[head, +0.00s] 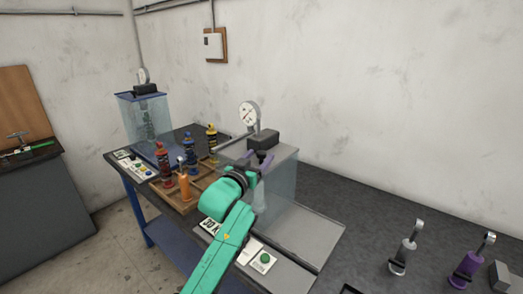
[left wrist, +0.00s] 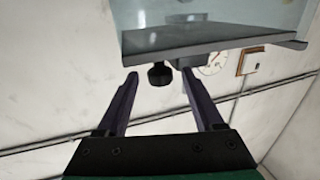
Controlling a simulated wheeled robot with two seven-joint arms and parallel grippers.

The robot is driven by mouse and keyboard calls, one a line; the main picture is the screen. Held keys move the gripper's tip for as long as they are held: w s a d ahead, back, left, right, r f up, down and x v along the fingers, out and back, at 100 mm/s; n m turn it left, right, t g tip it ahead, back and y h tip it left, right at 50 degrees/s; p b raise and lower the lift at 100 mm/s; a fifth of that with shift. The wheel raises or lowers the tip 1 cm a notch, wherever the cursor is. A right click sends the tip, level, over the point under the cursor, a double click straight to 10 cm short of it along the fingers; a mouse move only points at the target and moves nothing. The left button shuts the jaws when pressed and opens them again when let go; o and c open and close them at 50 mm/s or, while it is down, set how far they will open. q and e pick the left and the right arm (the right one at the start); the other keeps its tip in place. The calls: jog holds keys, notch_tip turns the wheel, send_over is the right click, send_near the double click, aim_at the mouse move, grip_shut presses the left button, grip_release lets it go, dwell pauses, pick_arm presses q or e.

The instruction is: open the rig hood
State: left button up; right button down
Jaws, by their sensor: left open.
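The rig hood (head: 283,180) is a clear box on the grey bench, in the middle of the head view. It appears closed. In the left wrist view, part of the clear hood (left wrist: 165,14) shows at the top, with a grey plate (left wrist: 205,42) along its edge. A dark round knob (left wrist: 160,76) sticks out below that plate. My left gripper (head: 260,157) is at the hood's near upper side, its purple fingers open. In the left wrist view the fingers stand on either side of the knob; contact is not clear. My right gripper is not in view.
A green button (head: 265,258) is in front. Spring pieces (head: 404,250) stand on the bench at right.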

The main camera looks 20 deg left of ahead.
pick_arm(q)
jog(key=shift+w+d, duration=0.1)
jog(key=shift+w, duration=0.95)
grip_shut()
dwell(0.6)
